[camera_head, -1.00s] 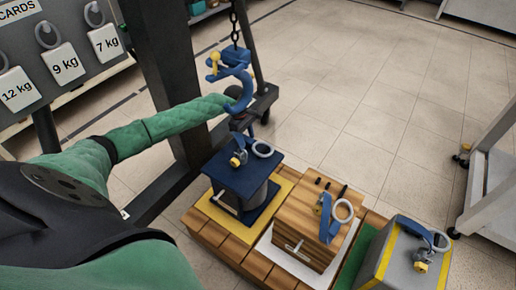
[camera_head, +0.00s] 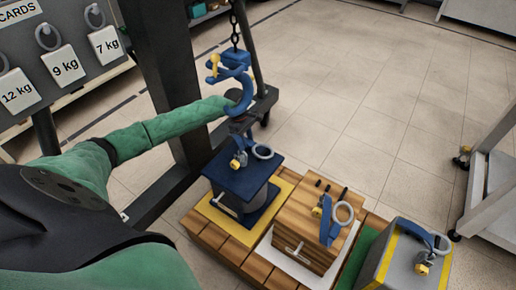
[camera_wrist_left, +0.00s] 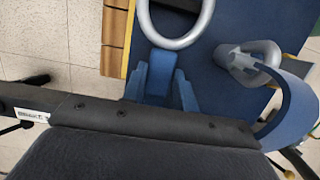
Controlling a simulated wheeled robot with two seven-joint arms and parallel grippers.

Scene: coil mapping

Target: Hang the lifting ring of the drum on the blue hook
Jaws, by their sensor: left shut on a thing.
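The blue hook (camera_head: 238,88) hangs open on a chain, with a yellow latch at its upper left. The blue drum (camera_head: 234,190), with a square top plate, stands upright on a yellow mat below it. Its grey lifting ring (camera_head: 262,151) is apart from and below the hook; a grey ring (camera_wrist_left: 178,22) also shows in the left wrist view. My left gripper (camera_head: 241,133), partly hidden behind the hook, points down over the drum. It appears shut on the blue holder (camera_wrist_left: 160,73) joined to the ring. My right gripper is not in view.
A wooden crate (camera_head: 304,236) and a grey box with yellow edges (camera_head: 399,262) stand right of the drum, each with a ring. A dark post (camera_head: 165,80) rises behind my left arm. Weight cards hang at the left.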

